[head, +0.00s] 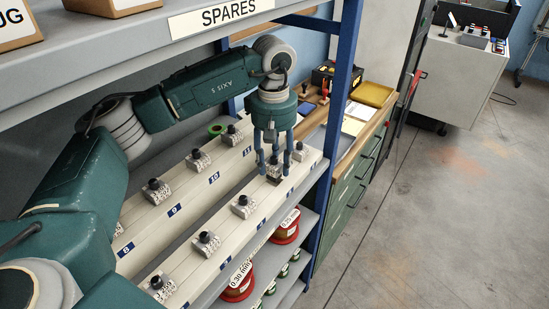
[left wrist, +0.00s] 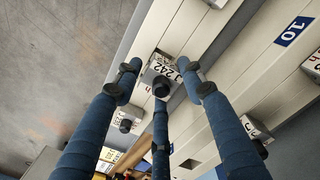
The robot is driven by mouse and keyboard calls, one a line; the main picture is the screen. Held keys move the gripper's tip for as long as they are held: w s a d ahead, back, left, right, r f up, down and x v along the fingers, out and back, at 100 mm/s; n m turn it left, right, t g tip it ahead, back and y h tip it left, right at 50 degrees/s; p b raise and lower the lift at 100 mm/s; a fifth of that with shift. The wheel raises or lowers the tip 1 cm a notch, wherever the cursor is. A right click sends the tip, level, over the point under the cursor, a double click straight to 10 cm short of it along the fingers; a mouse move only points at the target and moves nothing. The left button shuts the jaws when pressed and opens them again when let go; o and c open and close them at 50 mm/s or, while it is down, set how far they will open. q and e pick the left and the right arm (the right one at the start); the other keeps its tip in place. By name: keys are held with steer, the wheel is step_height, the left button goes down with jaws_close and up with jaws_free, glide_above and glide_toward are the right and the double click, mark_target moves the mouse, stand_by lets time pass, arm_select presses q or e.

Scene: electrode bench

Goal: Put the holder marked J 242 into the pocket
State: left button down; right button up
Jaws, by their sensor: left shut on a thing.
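The holder marked J 242 (left wrist: 163,75) is a pale grey block with black print and a round black knob. It sits between the blue fingers of my left gripper (left wrist: 162,88), which is shut on it. In the head view my left gripper (head: 275,160) points down over the front rail, with the holder (head: 273,169) low between its fingers. A small dark opening (left wrist: 189,163) in the pale rail shows in the left wrist view and may be the pocket. I cannot tell whether the holder touches the rail. My right gripper is not in view.
Similar holders stand on the back rail (head: 213,178) and front rail (head: 225,232), close to the gripper. The upper shelf marked SPARES (head: 222,14) hangs above my left arm. A blue upright (head: 340,100) stands just right. Red spools (head: 287,228) lie below.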

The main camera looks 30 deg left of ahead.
arm_select(q)
steer(key=shift+s, duration=0.1)
stand_by(1.2)
steer(key=shift+f+b, duration=1.45)
steer(key=shift+f, duration=0.15)
steer(key=c, duration=1)
jaws_free()
steer(key=shift+r, duration=0.1)
step_height(320, 180, up, 7)
steer(key=shift+r, duration=0.2)
steer(key=shift+s+d+f, duration=0.1)
steer(key=shift+f, duration=0.05)
